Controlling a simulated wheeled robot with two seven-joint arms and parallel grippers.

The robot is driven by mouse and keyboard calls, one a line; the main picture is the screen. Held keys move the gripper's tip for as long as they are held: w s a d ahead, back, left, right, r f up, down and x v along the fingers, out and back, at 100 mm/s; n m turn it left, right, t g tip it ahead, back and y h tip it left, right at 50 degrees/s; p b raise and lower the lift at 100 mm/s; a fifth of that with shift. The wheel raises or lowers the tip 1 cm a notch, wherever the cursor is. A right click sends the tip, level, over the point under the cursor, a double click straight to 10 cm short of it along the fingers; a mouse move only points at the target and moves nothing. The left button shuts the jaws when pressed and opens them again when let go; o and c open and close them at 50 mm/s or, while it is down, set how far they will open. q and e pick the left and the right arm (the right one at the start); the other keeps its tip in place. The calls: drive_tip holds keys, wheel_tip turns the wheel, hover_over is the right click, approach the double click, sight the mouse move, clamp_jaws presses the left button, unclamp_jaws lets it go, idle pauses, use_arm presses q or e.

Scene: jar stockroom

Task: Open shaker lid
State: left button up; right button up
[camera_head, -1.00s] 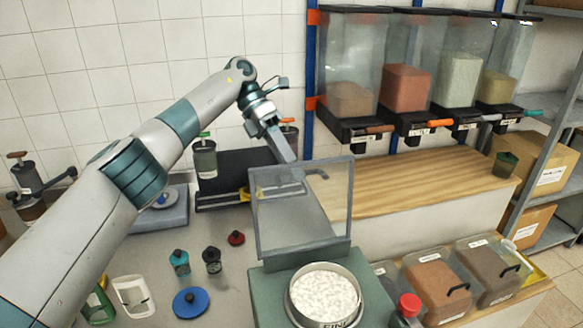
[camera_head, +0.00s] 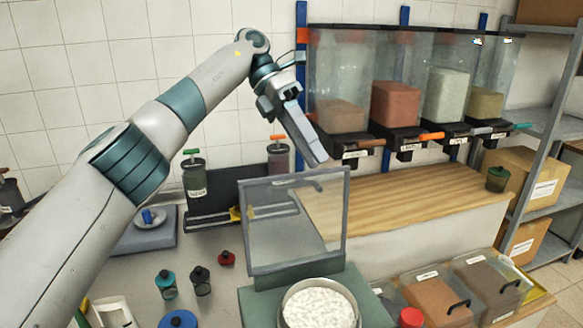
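The shaker (camera_head: 252,301) is a green box at the lower middle, holding a round metal sieve (camera_head: 318,308) filled with white grains. Its clear, grey-framed lid (camera_head: 297,225) stands upright at the back of the box, so the sieve is uncovered. My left gripper (camera_head: 318,160) points down at the lid's top right edge, with its fingertips close to the frame. I cannot tell whether they touch it. The fingers are seen from the side, and any gap between them cannot be made out. My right gripper is out of view.
Clear hoppers (camera_head: 395,85) hang above a wooden shelf (camera_head: 400,195) behind the shaker. A dark rack with jars (camera_head: 196,180) stands behind the lid. Small bottles (camera_head: 201,281) are on the counter at left. Lidded bins (camera_head: 440,300) and a red cap (camera_head: 411,317) are at right.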

use_arm(q)
drive_tip(key=s+d+r, duration=0.1)
drive_tip(key=s+d+r+b, duration=0.1)
drive_tip(key=d, duration=0.1)
drive_tip(key=shift+d+r, duration=0.15)
drive_tip(key=shift+d, duration=0.05)
drive_tip(key=shift+s+d+r, duration=0.3)
drive_tip(key=shift+d+r, duration=0.1)
drive_tip(key=shift+d, duration=0.1)
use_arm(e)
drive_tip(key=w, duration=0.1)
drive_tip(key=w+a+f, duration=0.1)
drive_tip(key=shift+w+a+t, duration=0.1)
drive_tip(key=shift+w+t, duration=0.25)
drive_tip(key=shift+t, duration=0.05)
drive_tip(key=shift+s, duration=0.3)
